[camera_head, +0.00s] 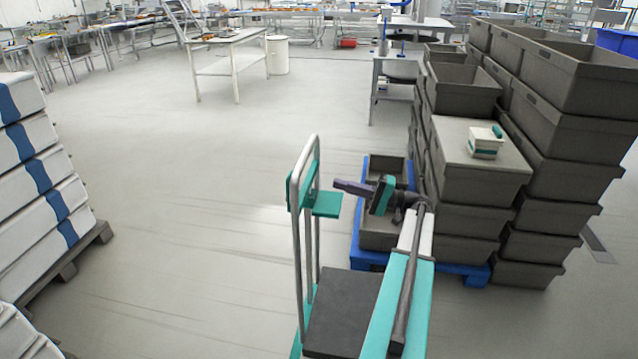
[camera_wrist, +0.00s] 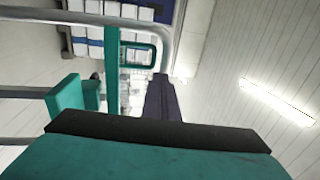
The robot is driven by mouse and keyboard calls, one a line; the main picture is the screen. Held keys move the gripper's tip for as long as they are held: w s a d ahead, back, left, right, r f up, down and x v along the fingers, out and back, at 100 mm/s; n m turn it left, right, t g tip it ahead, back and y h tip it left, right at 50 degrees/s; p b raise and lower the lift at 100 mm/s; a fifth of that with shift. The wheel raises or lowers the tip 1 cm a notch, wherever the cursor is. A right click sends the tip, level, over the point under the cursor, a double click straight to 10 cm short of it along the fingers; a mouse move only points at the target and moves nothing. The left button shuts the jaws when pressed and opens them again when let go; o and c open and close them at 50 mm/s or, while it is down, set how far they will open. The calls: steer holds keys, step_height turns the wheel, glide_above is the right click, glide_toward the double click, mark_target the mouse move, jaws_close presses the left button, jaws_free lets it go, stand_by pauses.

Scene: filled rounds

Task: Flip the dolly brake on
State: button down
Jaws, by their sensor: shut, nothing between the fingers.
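The dolly stands in front of me in the head view, with a grey tube handle (camera_head: 302,165) and a dark deck (camera_head: 340,310). A teal panel (camera_head: 322,204) is fixed to the handle; I cannot tell whether it is the brake. In the wrist view the grey tube (camera_wrist: 130,22) bends down at the right, beside a teal bar with a looped end (camera_wrist: 138,55). A teal block (camera_wrist: 68,98) is at the left. My gripper (camera_head: 338,184) is shut and empty, pointing left near the handle top. Its dark fingers (camera_wrist: 162,85) also show in the wrist view. The brake's state cannot be told.
Grey crates (camera_head: 575,140) stand in tall stacks at the right, some on a blue pallet (camera_head: 368,258). A small white box with teal (camera_head: 486,142) sits on one crate. White stacked sacks (camera_head: 35,150) are at the left. Open floor (camera_head: 190,220) lies between.

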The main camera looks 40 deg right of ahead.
steer(key=shift+s+d+f+b, duration=0.2)
steer(key=shift+f+b, duration=0.3)
steer(key=shift+b, duration=0.5)
steer(key=shift+s+d+f+b, duration=0.2)
steer(key=shift+f+b, duration=0.3)
steer(key=shift+b, duration=0.5)
steer(key=shift+a+r, duration=0.1)
